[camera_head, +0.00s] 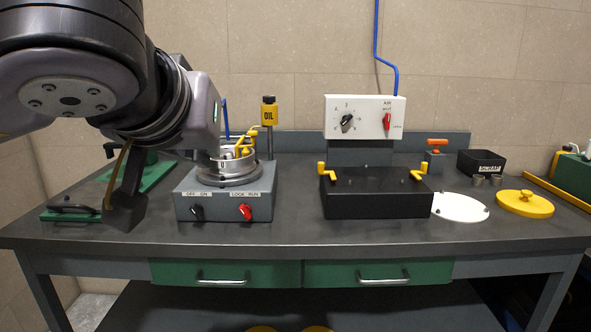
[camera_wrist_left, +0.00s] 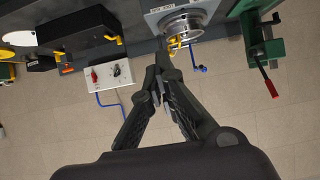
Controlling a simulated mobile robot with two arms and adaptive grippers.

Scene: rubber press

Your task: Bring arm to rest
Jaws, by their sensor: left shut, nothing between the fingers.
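My left arm comes in from the upper left in the head view and covers part of the bench's left side. Whether the fingertips touch the bench cannot be told. My right gripper is not in view.
A black box with yellow clamps (camera_head: 375,196) stands in the middle, below a white control box (camera_head: 365,117). A white disc (camera_head: 459,207) and yellow lid (camera_head: 525,204) lie right.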

